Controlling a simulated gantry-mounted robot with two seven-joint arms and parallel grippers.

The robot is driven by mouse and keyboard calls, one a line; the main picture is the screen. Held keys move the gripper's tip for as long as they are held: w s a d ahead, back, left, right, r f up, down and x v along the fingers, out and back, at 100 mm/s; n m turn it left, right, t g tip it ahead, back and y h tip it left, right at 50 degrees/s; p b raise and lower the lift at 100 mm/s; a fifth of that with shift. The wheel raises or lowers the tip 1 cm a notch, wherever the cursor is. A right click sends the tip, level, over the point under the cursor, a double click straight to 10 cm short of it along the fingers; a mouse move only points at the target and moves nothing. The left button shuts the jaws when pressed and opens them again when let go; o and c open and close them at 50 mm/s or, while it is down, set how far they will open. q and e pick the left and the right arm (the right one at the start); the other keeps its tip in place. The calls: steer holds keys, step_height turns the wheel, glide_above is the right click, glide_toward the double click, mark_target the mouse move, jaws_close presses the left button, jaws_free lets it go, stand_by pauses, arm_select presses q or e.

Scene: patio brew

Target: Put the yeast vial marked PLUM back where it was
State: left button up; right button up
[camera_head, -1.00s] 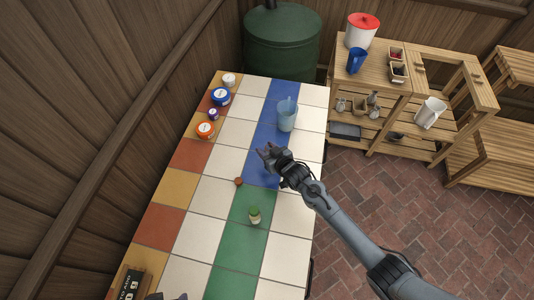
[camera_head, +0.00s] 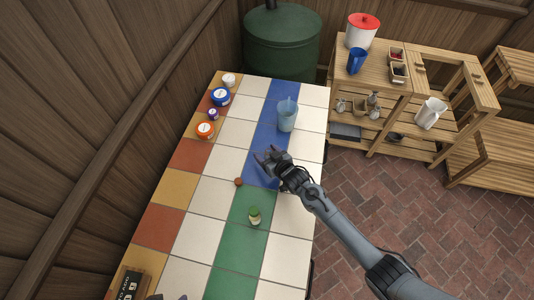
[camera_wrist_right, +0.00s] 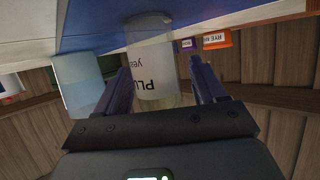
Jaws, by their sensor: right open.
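The yeast vial (camera_wrist_right: 152,70), with a white label reading "PLU" and part of "yea", stands on the blue tile strip (camera_wrist_right: 100,35) in the right wrist view, which is upside down. My right gripper (camera_wrist_right: 160,90) is open, with one finger on each side of the vial; I cannot tell whether they touch it. In the head view this gripper (camera_head: 265,158) is low over the blue strip and the vial is not clearly visible. Only dark tips of what seems my left gripper (camera_head: 168,297) show at the bottom edge.
A translucent blue jug (camera_head: 287,115) stands beyond the right gripper. A green-capped bottle (camera_head: 255,215) stands on green tiles, and a small reddish-brown piece (camera_head: 238,182) lies nearby. Several jars, including an orange one (camera_head: 205,130), line the far left.

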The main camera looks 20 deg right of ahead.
steer(key=shift+r, duration=0.2)
steer(key=shift+s+r, duration=0.1)
steer(key=shift+s, duration=0.1)
steer(key=s+d+r+g+h+p, duration=0.1)
steer(key=s+r+g, duration=0.2)
steer(key=s, duration=0.9)
steer(key=s+d+r+g, duration=0.1)
steer(key=s+r+g, duration=0.2)
steer(key=s, duration=0.9)
steer(key=s+d+r+g+h+p, duration=0.1)
steer(key=s+r+g, duration=0.2)
steer(key=s, duration=1)
steer(key=shift+r+g+h+p, duration=0.3)
steer(key=shift+r+p, duration=0.05)
steer(key=shift+r, duration=0.15)
